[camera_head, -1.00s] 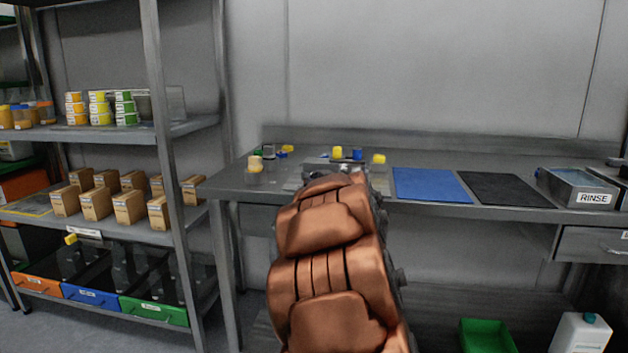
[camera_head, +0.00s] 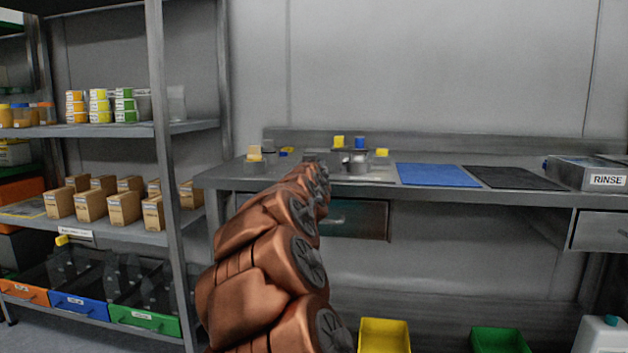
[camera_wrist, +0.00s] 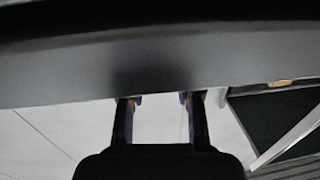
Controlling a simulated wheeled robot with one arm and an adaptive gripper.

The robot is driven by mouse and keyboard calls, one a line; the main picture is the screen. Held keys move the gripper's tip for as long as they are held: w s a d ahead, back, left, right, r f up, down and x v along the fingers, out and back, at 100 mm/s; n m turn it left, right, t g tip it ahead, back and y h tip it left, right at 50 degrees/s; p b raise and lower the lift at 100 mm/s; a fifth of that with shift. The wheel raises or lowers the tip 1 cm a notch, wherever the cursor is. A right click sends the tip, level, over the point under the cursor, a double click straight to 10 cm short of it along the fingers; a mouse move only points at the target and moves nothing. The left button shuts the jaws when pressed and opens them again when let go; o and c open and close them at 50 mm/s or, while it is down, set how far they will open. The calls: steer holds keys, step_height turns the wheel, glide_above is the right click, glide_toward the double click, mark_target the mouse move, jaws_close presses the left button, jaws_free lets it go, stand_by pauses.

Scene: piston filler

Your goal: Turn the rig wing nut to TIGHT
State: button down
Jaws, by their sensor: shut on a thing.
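In the head view my arm reaches to the bench (camera_head: 540,205), and its far end is beside a small metal rig (camera_head: 356,163) with a round metal part. I cannot make out the wing nut or a TIGHT mark. My gripper (camera_wrist: 157,100) shows in the wrist view as two dark fingers with a gap between them. Their tips meet the lower edge of a broad grey surface (camera_wrist: 60,72), which hides what they hold. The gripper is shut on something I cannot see.
Yellow (camera_head: 339,142) and blue (camera_head: 360,143) pieces stand by the rig. A shelf with cartons (camera_head: 92,206) stands left. Yellow (camera_head: 384,336) and green (camera_head: 498,341) bins sit below.

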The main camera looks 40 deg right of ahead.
steer(key=shift+f, duration=0.25)
steer(key=shift+r+m+g+h+b, duration=0.3)
steer(key=shift+m+g+h+b, duration=0.4)
steer(key=shift+g+b, duration=0.25)
steer(key=c, duration=1.1)
jaws_free()
steer(key=shift+o, duration=0.2)
steer(key=shift+a, duration=0.15)
steer(key=v, duration=1.1)
steer(key=shift+s+a, duration=0.25)
